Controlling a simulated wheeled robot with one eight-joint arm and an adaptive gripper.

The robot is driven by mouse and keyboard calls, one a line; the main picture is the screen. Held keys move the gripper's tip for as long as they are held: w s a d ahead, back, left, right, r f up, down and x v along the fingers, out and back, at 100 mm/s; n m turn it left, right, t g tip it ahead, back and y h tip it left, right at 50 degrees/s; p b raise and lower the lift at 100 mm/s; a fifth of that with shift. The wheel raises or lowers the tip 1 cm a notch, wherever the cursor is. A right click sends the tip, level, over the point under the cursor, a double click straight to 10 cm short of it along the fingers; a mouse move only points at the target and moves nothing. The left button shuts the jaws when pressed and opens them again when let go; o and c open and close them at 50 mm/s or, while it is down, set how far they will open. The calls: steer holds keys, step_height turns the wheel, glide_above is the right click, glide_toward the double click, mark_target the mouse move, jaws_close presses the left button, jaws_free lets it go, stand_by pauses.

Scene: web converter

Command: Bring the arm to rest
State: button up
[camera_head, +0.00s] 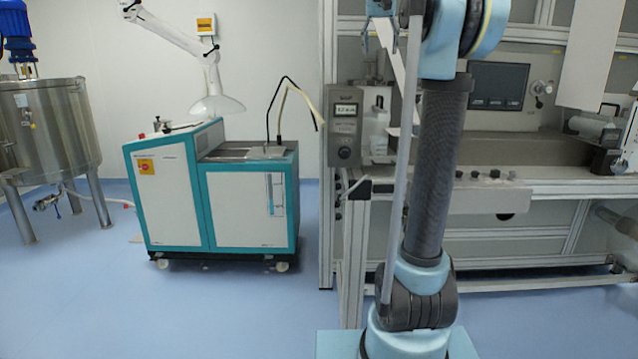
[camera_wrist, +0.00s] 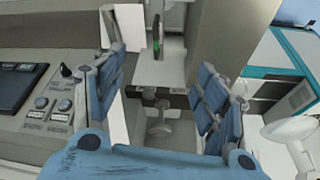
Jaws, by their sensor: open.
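My gripper (camera_head: 379,42) is at the top of the head view, raised in front of the upper part of the machine, with its fingers pointing down. In the wrist view its two blue fingers (camera_wrist: 158,72) stand wide apart. Nothing is held between them. My arm stands upright in the right half of the head view, bent over at the top, where the picture edge cuts it off. The arm hides part of the machine behind it.
A large framed machine (camera_head: 540,150) with a control panel stands close behind my arm; its dark screen (camera_wrist: 20,85) is left in the wrist view. A teal and white cabinet (camera_head: 250,205) and a steel tank (camera_head: 45,130) stand to the left. The blue floor (camera_head: 170,310) between is clear.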

steer(key=s+f+n, duration=0.1)
steer(key=s+f, duration=1.1)
steer(key=f, duration=0.6)
steer(key=s+f+n+g, duration=0.1)
steer(key=s+f, duration=1.1)
steer(key=f, duration=0.7)
steer(key=s+f+y, duration=0.1)
steer(key=s+f, duration=1.1)
steer(key=f, duration=0.6)
steer(key=shift+s+a+f+n+g, duration=0.15)
steer(key=shift+s+f+n+g, duration=0.2)
steer(key=shift+s+n+g, duration=0.05)
steer(key=shift+w, duration=0.1)
steer(key=shift+w+f, duration=0.2)
steer(key=shift+w, duration=0.15)
